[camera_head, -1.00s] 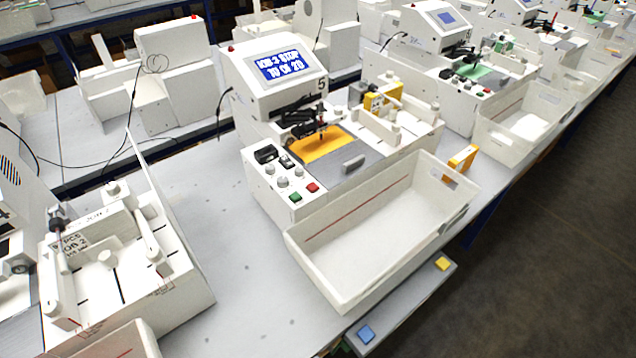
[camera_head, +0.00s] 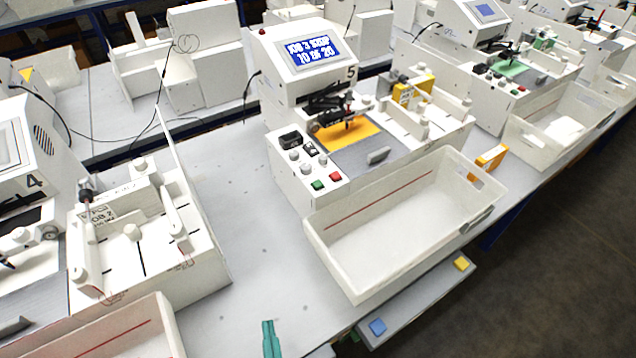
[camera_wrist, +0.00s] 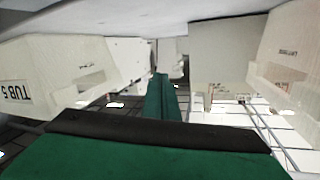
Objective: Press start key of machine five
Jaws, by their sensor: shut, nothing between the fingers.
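Machine five (camera_head: 300,62) stands in the middle of the head view, marked 5 beside its blue screen. The screen (camera_head: 313,52) reads JOB 3 and 10 of 20. On its front left panel are a green key (camera_head: 318,185) and a red key (camera_head: 335,176), with white knobs and dark switches behind them. My gripper (camera_head: 269,340) shows as a green tip at the bottom edge of the head view, in front and left of the machine and apart from it. In the wrist view my gripper (camera_wrist: 162,98) has its green fingers together, holding nothing.
A white tub (camera_head: 400,235) stands before machine five. A blue pad (camera_head: 377,327) and a yellow pad (camera_head: 461,263) lie on the lower ledge. Machine four (camera_head: 20,165) stands at left with a white feeder unit (camera_head: 130,232). Bare table (camera_head: 235,180) lies between the machines.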

